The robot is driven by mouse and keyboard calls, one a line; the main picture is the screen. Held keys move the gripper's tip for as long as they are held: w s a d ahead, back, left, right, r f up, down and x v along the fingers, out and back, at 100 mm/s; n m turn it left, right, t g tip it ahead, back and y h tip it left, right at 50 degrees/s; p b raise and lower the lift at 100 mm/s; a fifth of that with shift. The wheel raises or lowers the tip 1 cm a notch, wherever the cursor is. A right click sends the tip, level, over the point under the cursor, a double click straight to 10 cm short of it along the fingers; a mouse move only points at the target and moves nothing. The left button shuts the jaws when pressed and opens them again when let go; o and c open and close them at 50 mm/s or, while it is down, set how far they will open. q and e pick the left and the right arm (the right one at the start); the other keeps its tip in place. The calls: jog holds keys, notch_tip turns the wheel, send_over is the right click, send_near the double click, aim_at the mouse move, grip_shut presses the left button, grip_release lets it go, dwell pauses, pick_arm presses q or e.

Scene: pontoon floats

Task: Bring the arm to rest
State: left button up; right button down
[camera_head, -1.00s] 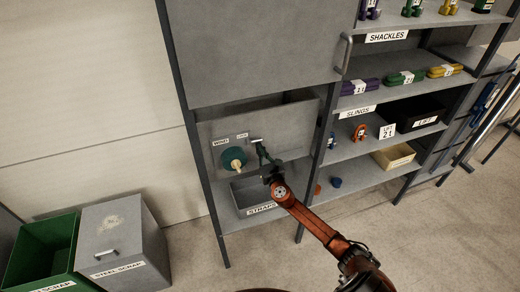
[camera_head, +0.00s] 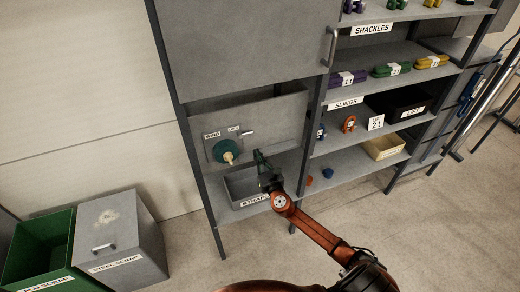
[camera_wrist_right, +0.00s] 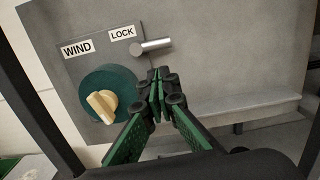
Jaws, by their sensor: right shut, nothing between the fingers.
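My right arm (camera_head: 325,238) is orange and reaches in from the bottom right of the head view. Its right gripper (camera_head: 259,156) is shut and empty, in front of the shelf bay above the straps bin. In the wrist view the green fingertips (camera_wrist_right: 159,88) meet, apart from the panel, just below the lock lever (camera_wrist_right: 152,46) and to the right of the round green winder (camera_wrist_right: 112,92) with its cream knob. The winder also shows in the head view (camera_head: 221,147), left of the gripper. My left gripper is not in view.
A straps bin (camera_head: 236,187) sits on the lower shelf beneath the gripper. Shelves with slings (camera_head: 347,79) and small hardware stand to the right. A green scrap bin (camera_head: 60,225) and a grey steel scrap box (camera_head: 118,205) are on the floor at left. Floor in front is free.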

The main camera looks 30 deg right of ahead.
jog(key=shift+s, duration=0.6)
jog(key=shift+d, duration=0.1)
